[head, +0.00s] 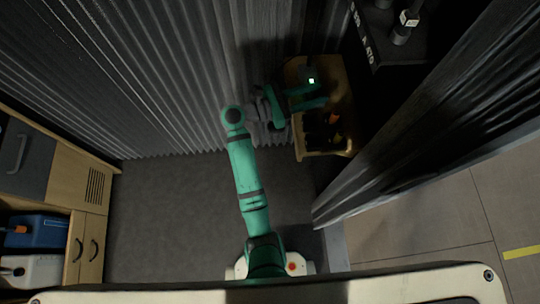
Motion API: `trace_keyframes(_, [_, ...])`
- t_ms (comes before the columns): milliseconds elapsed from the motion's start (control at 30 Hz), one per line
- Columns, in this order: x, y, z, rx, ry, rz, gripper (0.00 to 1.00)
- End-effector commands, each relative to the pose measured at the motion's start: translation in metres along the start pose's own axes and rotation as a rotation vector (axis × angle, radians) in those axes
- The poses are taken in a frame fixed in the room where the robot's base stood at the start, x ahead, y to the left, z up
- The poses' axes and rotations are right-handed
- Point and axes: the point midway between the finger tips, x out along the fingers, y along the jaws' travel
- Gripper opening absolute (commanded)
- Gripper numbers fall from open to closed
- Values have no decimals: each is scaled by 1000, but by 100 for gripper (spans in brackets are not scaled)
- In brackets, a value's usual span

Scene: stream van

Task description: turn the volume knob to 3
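My green arm reaches up from the bottom of the head view to a small wooden table. My gripper (322,96) is over the table, pointing right. Its two green fingers are apart, with a dark gap and no visible object between them. A small dark device with a bright lit square (311,80) sits just above the upper finger in the picture. I cannot make out the volume knob or its number marks; the area is dark and small.
The wooden table (343,100) also holds dark items and a small orange thing (334,119) below the gripper. Corrugated curtains hang at left and right. A black case (398,50) stands at upper right. A wooden cabinet (92,202) is at left. The floor between is clear.

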Motion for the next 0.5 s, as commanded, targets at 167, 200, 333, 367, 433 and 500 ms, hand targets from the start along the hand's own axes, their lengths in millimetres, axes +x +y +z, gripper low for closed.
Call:
trace_keyframes(167, [-30, 2, 1, 1, -1, 3, 31])
trace_keyframes(200, [-36, 2, 1, 1, -1, 3, 31])
trace_keyframes(333, [-58, 2, 1, 1, -1, 3, 31])
trace_keyframes(367, [-64, 2, 1, 1, -1, 2, 31])
trace_keyframes(433, [-75, 2, 1, 1, -1, 2, 31])
trace_keyframes(500, [-88, 2, 1, 1, -1, 3, 31])
